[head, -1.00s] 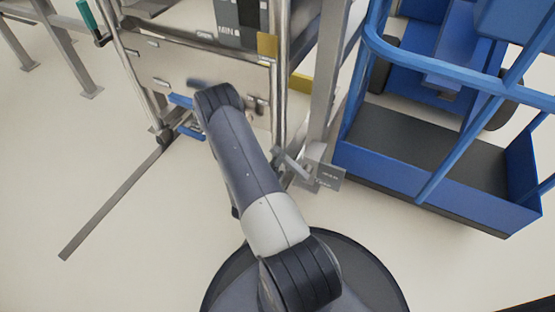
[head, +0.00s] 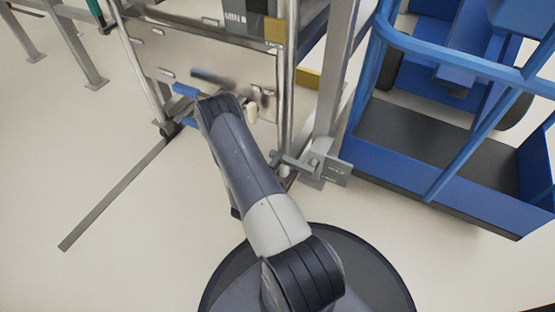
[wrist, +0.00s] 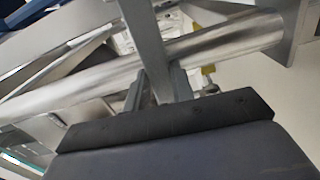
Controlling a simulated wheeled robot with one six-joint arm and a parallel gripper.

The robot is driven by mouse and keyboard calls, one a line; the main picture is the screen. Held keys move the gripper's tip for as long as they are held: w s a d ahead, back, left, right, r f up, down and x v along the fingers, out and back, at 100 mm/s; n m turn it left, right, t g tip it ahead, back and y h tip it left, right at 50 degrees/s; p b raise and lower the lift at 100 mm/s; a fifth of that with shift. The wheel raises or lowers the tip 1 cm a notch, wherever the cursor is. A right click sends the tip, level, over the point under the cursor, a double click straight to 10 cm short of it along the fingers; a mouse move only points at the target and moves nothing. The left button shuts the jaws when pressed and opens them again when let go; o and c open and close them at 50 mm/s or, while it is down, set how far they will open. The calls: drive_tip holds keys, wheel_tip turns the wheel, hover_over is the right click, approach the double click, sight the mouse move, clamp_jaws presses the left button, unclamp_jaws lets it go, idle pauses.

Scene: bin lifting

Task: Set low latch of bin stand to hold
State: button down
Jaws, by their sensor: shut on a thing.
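The low latch is a short grey lever (head: 296,162) low on the bin stand's post, beside a small grey plate (head: 337,172) that appears lettered HOLD.
The bin stand (head: 286,95) has steel posts and a beige panel (head: 215,60). A blue cart (head: 400,165) stands close on the right. A long grey bar (head: 110,205) reaches across the floor at left. Open floor lies at lower left.

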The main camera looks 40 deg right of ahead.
drive_tip(key=shift+f+n, duration=0.3)
drive_tip(key=c, duration=1.2)
unclamp_jaws()
